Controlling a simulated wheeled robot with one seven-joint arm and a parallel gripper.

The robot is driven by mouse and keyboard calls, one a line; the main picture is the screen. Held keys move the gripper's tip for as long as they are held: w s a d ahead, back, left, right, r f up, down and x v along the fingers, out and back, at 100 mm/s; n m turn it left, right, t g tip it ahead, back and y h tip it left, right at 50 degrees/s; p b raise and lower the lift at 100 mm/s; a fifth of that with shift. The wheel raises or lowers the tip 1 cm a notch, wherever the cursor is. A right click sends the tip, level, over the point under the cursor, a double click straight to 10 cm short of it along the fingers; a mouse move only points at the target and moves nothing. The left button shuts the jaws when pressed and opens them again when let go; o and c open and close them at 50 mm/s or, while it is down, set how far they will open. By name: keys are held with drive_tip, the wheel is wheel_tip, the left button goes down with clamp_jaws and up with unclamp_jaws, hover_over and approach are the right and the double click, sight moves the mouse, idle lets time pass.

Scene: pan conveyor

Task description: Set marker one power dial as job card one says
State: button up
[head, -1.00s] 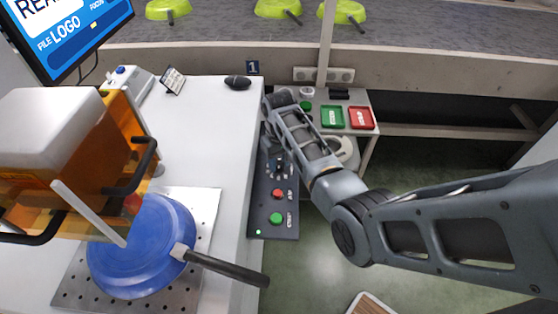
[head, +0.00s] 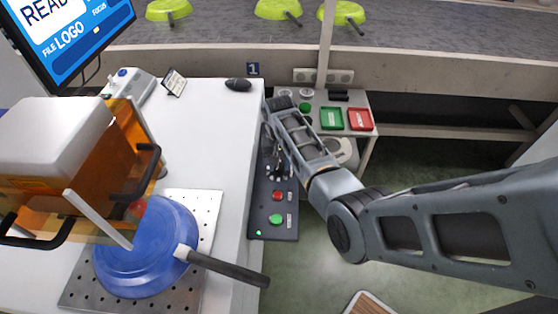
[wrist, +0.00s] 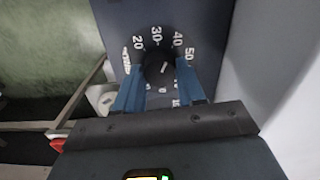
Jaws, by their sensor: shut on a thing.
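The black power dial (wrist: 153,66) sits on the dark control panel (wrist: 115,25), ringed by white numbers from 20 to 50 and more. A short white mark on the dial slants up and right, roughly toward 40. My gripper (wrist: 157,74) has its blue fingers on either side of the dial, shut on it. In the head view my gripper (head: 275,165) is at the upper part of the panel (head: 262,205), and my arm partly hides the dial. A small job card (head: 174,82) stands on the white table; its text is too small to read.
The panel's red button (head: 278,196) and green button (head: 276,219) lie below my gripper. A blue pan (head: 140,255) rests on a perforated plate, its handle reaching toward the panel. Behind stand a side table with a green tray (head: 331,118) and red tray (head: 360,119).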

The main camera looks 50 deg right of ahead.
drive_tip(key=m+p, duration=0.1)
drive_tip(key=m, duration=0.3)
drive_tip(key=shift+r+m, duration=0.1)
drive_tip(key=shift+m, duration=0.2)
drive_tip(key=m, duration=0.4)
drive_tip(key=shift+p, duration=0.4)
drive_tip(key=shift+m, duration=0.4)
drive_tip(key=o, duration=1)
drive_tip(key=shift+o, duration=0.2)
wheel_tip(320, 180, up, 8)
drive_tip(key=shift+f, duration=0.2)
